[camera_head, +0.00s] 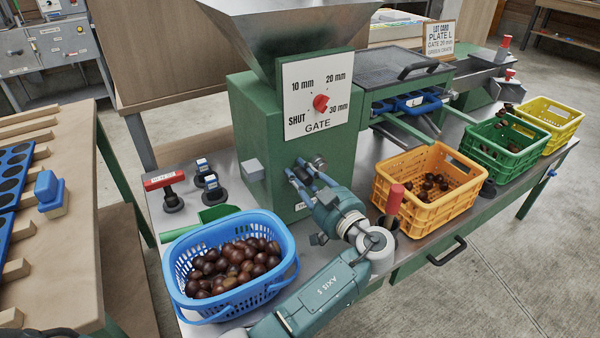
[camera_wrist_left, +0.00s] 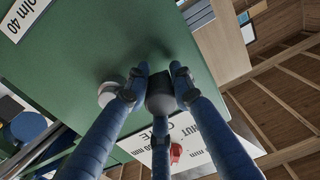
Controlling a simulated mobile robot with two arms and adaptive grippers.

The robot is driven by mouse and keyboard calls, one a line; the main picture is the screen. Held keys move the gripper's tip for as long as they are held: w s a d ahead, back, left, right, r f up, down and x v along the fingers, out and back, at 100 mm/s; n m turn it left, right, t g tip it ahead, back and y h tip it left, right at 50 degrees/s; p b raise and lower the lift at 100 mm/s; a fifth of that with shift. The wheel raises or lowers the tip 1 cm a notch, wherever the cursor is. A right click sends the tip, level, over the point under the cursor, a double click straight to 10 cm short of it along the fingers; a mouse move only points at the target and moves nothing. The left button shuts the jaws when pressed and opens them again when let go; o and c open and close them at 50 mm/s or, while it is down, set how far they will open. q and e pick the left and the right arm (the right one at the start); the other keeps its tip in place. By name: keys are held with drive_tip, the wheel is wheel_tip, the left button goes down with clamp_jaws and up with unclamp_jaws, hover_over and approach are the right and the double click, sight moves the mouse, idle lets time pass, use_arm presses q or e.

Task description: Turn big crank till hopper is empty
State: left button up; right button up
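The metal hopper (camera_head: 285,22) stands on the green machine (camera_head: 245,125); its inside is hidden. The red gate knob (camera_head: 320,103) is on the front sign and also shows in the left wrist view (camera_wrist_left: 176,152). An upright red handle (camera_head: 393,199) on a dark base, perhaps the crank's, stands right of my left wrist; its linkage is hidden. My left gripper (camera_head: 306,176) is at the machine's front face below the sign. In the left wrist view its fingers (camera_wrist_left: 160,75) are apart, with a dark rounded piece between them; I cannot tell whether they grip it. My right gripper is out of view.
A blue basket (camera_head: 180,290) of chestnuts stands left of my forearm. Orange (camera_head: 425,211), green (camera_head: 512,165) and yellow (camera_head: 565,122) crates line the right; the orange one holds several chestnuts. A red-topped stamp-like tool (camera_head: 164,179) stands behind the basket. A wooden bench (camera_head: 75,240) is at left.

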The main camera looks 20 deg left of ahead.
use_arm(q)
clamp_jaws()
drive_tip(key=shift+r, duration=0.15)
